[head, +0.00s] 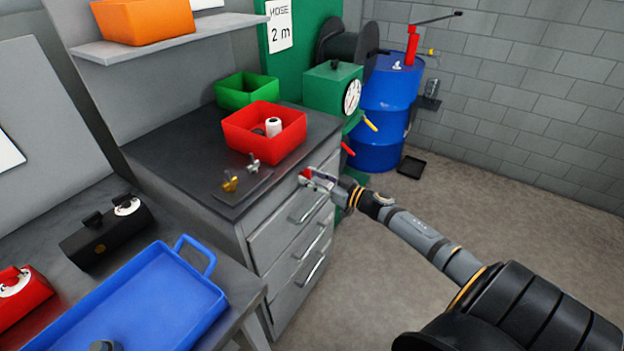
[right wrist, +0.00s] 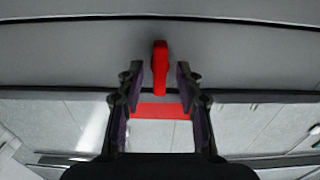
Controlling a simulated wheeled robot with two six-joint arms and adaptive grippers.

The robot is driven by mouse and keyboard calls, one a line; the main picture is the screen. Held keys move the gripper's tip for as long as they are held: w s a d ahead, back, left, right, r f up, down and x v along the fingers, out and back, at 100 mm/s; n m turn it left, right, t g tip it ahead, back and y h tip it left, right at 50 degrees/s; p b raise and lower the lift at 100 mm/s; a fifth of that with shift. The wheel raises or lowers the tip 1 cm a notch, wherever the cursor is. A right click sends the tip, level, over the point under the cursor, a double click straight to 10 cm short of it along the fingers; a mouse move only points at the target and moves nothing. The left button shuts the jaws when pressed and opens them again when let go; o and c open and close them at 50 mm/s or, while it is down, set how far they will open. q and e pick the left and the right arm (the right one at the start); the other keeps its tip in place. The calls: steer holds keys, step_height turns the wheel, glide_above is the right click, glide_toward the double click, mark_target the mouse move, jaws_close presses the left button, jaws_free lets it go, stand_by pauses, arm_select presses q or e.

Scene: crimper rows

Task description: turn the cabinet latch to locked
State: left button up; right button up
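The red cabinet latch (head: 306,173) is on the upper front of the grey drawer cabinet (head: 262,243), just under the dark worktop. In the right wrist view the latch handle (right wrist: 160,66) points up and down in the picture. A flat red strip (right wrist: 163,111) lies across the drawer front below it. My right gripper (head: 314,179) is at the latch. Its fingers (right wrist: 159,78) stand open on either side of the handle, with a gap visible on both sides. My left gripper is not in view.
A red bin (head: 262,143) and small metal fittings (head: 240,178) sit on the worktop above. Drawer handles (head: 307,208) stick out below the latch. A blue tray (head: 150,308) lies on the nearer bench. A blue drum (head: 386,103) stands behind; the floor at right is clear.

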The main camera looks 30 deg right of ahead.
jaws_close()
steer(key=shift+n, duration=0.3)
steer(key=n, duration=0.5)
steer(key=shift+s+a+n, duration=0.1)
steer(key=shift+n, duration=0.2)
steer(key=n, duration=0.4)
steer(key=n+b, duration=0.1)
steer(key=n, duration=0.6)
steer(key=shift+a+f+n, duration=0.15)
steer(key=shift+f+n, duration=0.2)
steer(key=shift+n, duration=0.05)
